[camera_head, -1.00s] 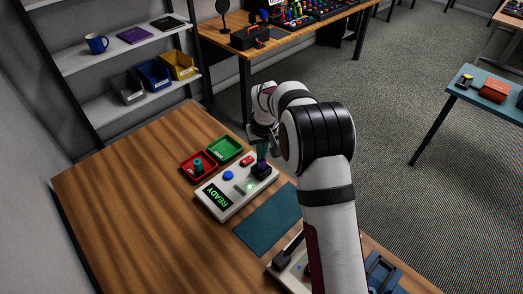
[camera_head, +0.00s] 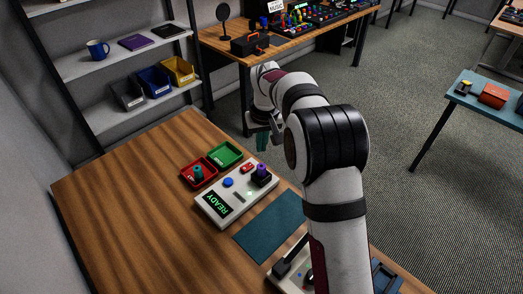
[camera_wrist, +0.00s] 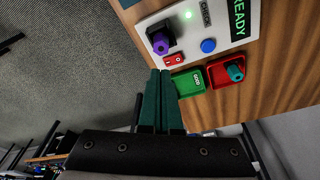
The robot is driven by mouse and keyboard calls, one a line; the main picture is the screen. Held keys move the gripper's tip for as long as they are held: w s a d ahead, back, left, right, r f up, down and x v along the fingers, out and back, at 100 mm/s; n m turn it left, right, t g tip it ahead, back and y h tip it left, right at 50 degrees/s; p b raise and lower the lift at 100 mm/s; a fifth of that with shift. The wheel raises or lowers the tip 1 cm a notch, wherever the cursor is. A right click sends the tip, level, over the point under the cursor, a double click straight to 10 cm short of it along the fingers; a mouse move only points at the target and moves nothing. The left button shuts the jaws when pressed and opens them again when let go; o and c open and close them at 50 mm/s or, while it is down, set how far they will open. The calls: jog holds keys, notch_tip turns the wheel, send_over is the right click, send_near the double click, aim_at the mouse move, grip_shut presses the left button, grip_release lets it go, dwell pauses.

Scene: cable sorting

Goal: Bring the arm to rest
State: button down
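My gripper (camera_head: 262,140) hangs in the air beyond the far edge of the work table, past the tester. In the wrist view its two dark green fingers (camera_wrist: 160,72) lie side by side, shut with nothing between them. A purple connector (camera_head: 262,168) stands upright in the black socket of the white tester (camera_head: 216,207); it also shows in the wrist view (camera_wrist: 160,45). The tester's display reads READY and a green light glows. My arm reaches over the right side of the table and hides part of it.
A red tray (camera_head: 186,177) holds a teal connector (camera_head: 198,173). The green tray (camera_head: 231,160) looks empty. A dark teal mat (camera_head: 268,228) lies bare by the tester. The left of the wooden table (camera_head: 120,205) is clear. Shelves (camera_head: 120,55) stand behind.

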jog(key=shift+r, duration=0.4)
jog(key=s+d+r+m+g, duration=0.1)
jog(key=s+d+r, duration=0.1)
jog(key=s+r, duration=0.3)
jog(key=s+d+r+m, duration=0.2)
jog(key=s, duration=0.5)
jog(key=s+d+f+m, duration=0.1)
jog(key=s+m, duration=0.1)
jog(key=s, duration=1.1)
jog(key=s+d+m+g+y, duration=0.1)
jog(key=s+d+m, duration=0.1)
jog(key=s, duration=1.2)
jog(key=shift+s+f+m+g, duration=0.15)
jog(key=shift+f+m+g, duration=0.2)
jog(key=shift+m, duration=0.45)
